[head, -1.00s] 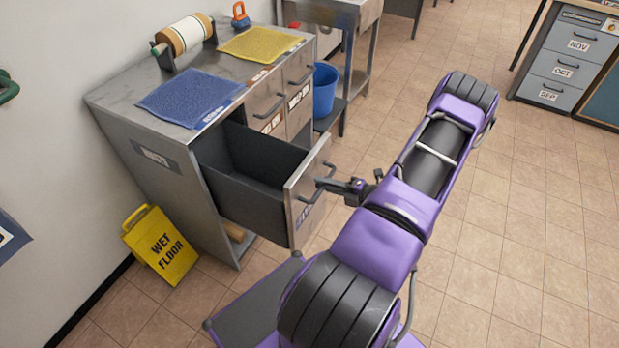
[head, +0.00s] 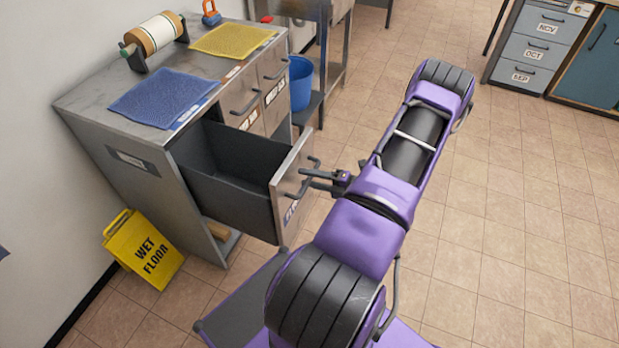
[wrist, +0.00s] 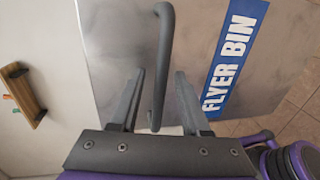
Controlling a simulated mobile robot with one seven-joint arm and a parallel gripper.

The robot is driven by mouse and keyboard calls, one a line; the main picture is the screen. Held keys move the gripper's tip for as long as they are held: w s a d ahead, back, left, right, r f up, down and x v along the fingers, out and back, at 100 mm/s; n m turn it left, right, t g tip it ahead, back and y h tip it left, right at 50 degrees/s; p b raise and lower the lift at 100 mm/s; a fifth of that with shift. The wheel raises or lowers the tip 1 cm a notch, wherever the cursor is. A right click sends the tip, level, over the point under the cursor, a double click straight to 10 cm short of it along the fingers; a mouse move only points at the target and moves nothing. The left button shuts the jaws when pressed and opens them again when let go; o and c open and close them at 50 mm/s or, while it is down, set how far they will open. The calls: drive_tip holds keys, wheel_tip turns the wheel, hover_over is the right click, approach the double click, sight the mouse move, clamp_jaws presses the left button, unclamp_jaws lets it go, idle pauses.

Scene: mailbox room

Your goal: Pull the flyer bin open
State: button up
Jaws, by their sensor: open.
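The flyer bin (head: 226,203) is a deep dark drawer with a steel front, standing pulled well out of the steel cabinet (head: 150,165). Its dark bar handle (head: 314,161) is on the front, beside my gripper (head: 304,179). In the wrist view, the steel front (wrist: 105,40) carries a blue "FLYER BIN" label (wrist: 235,55). There the handle (wrist: 165,45) runs between the two fingers of my gripper (wrist: 160,74), with gaps on both sides. The gripper is open and not clamped on the handle.
A yellow wet floor sign (head: 143,248) stands on the floor left of the bin. A blue bucket (head: 301,84) sits beyond the cabinet. Blue (head: 165,97) and yellow (head: 232,40) mats and a roll (head: 154,35) lie on top. Tiled floor on the right is clear.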

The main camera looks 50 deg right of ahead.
drive_tip(key=v, duration=1.7)
drive_tip(key=shift+s, duration=0.25)
